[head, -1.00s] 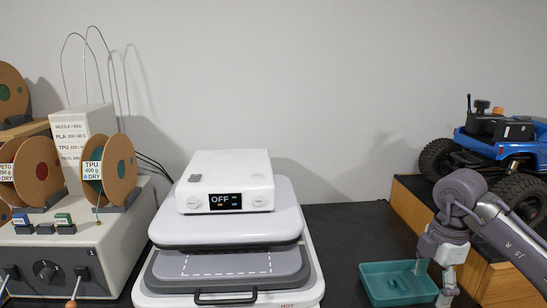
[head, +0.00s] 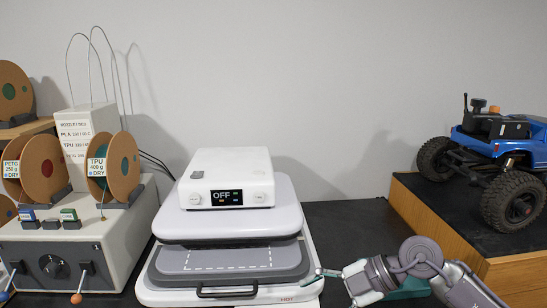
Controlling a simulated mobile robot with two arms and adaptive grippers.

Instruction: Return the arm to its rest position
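My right arm comes in from the right edge, with its gripper (head: 322,275) low in the picture, pointing left beside the right front edge of the white heat press (head: 318,292). The fingers are small and partly merge with the press edge, so I cannot tell whether they are open or shut. I make out no object held in them. My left gripper is not in view.
A teal tray (head: 412,292) is mostly hidden behind my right arm. A blue crawler (head: 519,139) stands on a wooden box (head: 425,213) at right. A spool machine (head: 120,240) stands left. A white controller reading OFF (head: 225,170) sits on the press.

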